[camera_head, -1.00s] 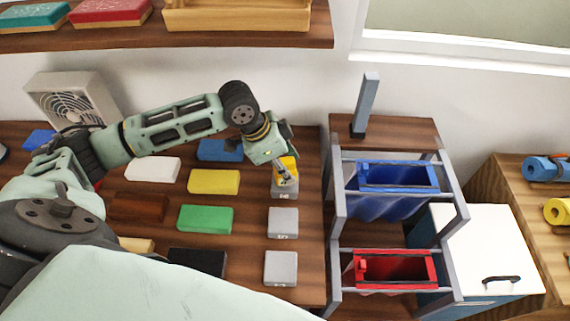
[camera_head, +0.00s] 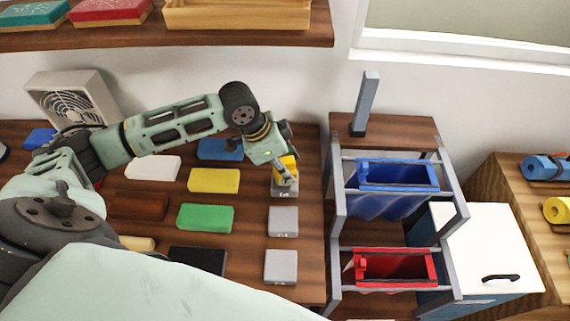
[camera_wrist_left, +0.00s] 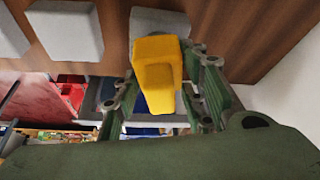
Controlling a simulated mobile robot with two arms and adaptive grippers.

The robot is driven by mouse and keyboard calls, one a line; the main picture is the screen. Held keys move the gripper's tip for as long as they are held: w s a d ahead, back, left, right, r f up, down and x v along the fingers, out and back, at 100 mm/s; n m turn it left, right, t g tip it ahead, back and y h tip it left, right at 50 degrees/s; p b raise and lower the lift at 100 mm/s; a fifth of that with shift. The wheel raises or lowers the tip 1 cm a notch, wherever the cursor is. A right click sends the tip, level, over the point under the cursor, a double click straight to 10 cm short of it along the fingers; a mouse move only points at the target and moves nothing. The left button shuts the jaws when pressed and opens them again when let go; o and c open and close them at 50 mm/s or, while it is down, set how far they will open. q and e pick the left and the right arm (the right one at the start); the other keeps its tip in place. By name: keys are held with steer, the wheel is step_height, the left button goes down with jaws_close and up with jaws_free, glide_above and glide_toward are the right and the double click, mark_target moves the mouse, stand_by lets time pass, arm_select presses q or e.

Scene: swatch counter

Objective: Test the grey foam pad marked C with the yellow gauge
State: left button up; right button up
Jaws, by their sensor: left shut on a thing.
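The yellow gauge (camera_head: 290,163) is in my left gripper (camera_head: 286,178), at the right side of the counter. In the left wrist view the gauge (camera_wrist_left: 157,68) sits between the two green fingers (camera_wrist_left: 160,95). Three grey foam pads stand in a column: the far one (camera_head: 284,192) directly under the gripper and partly hidden by it, the middle one (camera_head: 283,219) and the near one (camera_head: 281,265). Their dark front markings are too small to read surely. In the wrist view the gauge overlaps a grey pad (camera_wrist_left: 150,20); I cannot tell whether they touch.
Blue (camera_head: 220,150), yellow (camera_head: 214,181), green (camera_head: 205,218), white (camera_head: 153,168) and black (camera_head: 197,260) pads lie left of the grey column. A rack with a blue bin (camera_head: 398,176) and a red bin (camera_head: 395,268) stands to the right. A fan (camera_head: 72,105) stands at back left.

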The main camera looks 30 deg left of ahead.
arm_select(q)
steer(key=shift+s+f+p, duration=0.15)
steer(key=shift+f+p, duration=0.05)
steer(key=shift+p, duration=0.15)
stand_by(1.5)
steer(key=shift+r, duration=0.1)
step_height(320, 180, up, 7)
steer(key=p, duration=0.8)
steer(key=shift+r, duration=0.1)
steer(key=shift+w, duration=0.2)
stand_by(0.5)
